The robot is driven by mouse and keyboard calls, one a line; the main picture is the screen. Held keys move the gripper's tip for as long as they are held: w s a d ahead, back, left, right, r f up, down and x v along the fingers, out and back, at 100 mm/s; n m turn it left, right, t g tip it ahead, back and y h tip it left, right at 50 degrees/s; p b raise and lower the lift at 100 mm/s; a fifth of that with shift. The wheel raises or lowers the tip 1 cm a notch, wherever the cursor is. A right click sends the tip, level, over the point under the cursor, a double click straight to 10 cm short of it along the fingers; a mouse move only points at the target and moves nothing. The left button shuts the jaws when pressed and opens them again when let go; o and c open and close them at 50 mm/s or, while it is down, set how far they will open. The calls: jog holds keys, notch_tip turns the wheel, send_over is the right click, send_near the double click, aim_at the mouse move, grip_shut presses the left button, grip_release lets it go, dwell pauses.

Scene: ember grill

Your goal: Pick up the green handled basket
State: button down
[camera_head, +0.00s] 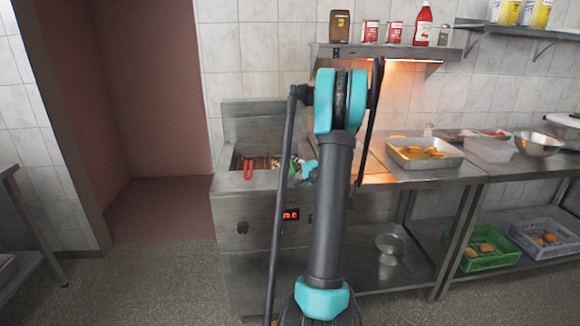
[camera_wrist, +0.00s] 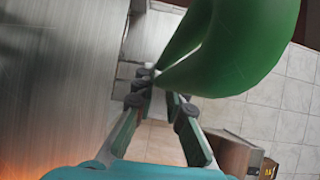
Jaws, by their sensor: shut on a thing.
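The green handle of the basket (camera_wrist: 235,50) fills the upper middle of the wrist view, large and curved. My gripper (camera_wrist: 150,82) is shut on the lower end of this green handle. In the head view my gripper (camera_head: 308,170) is at the fryer, mostly behind my arm, with a small piece of the green handle (camera_head: 294,166) just left of it. The wire part of the green handled basket is largely hidden, so I cannot tell whether it is lifted.
A red handled basket (camera_head: 248,169) hangs at the fryer (camera_head: 228,190), left of the green one. A metal tray with food (camera_head: 425,163) stands on the counter to the right. A wall shelf (camera_head: 395,50) with bottles and cans is above.

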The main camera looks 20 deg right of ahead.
notch_tip(320, 180, up, 20)
jog(key=shift+f, duration=0.2)
dwell(0.4)
jog(key=shift+r, duration=2.4)
